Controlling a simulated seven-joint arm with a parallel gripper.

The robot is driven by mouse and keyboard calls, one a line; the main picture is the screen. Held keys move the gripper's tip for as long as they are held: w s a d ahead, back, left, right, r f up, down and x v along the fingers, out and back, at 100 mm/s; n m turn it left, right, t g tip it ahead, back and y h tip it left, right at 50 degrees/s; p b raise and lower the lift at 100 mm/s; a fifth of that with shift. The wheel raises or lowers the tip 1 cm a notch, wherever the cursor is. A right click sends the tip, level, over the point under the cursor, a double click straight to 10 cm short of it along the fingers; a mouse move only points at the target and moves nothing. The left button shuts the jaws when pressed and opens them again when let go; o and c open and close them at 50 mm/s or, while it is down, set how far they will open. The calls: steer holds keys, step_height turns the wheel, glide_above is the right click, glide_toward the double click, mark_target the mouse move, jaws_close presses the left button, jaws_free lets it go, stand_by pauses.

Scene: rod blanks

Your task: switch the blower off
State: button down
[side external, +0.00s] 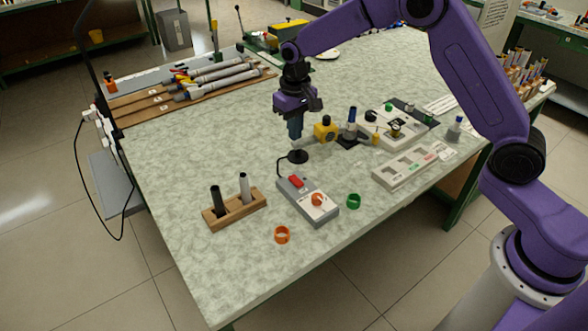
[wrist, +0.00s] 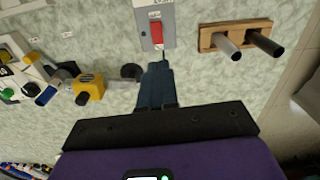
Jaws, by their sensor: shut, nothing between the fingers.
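A grey control box (side external: 308,201) lies on the bench with a red switch (side external: 296,182) at its far end and an orange round part on top. In the wrist view the red switch (wrist: 156,33) sits just beyond my fingertips. Which way the switch is set cannot be told. A yellow device with a dark nozzle (side external: 325,130), perhaps the blower, stands beyond the box. It also shows at left in the wrist view (wrist: 90,87). My gripper (side external: 295,136) is shut and empty, pointing down above the bench, apart from the switch.
A black round base (side external: 298,157) with a cable stands between gripper and box. A wooden holder (side external: 236,211) with two upright rods is left of the box. Orange (side external: 282,235) and green (side external: 354,201) rings lie nearby. A pale slotted tray (side external: 408,166) is to the right.

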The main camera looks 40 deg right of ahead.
mark_target(295, 178)
steer(key=shift+w+d+f+m, duration=0.35)
steer(key=shift+w+f, duration=0.25)
steer(key=shift+w, duration=0.2)
step_height(295, 178, down, 14)
stand_by(0.3)
steer(key=shift+f, duration=0.25)
stand_by(0.4)
steer(key=shift+s, duration=0.15)
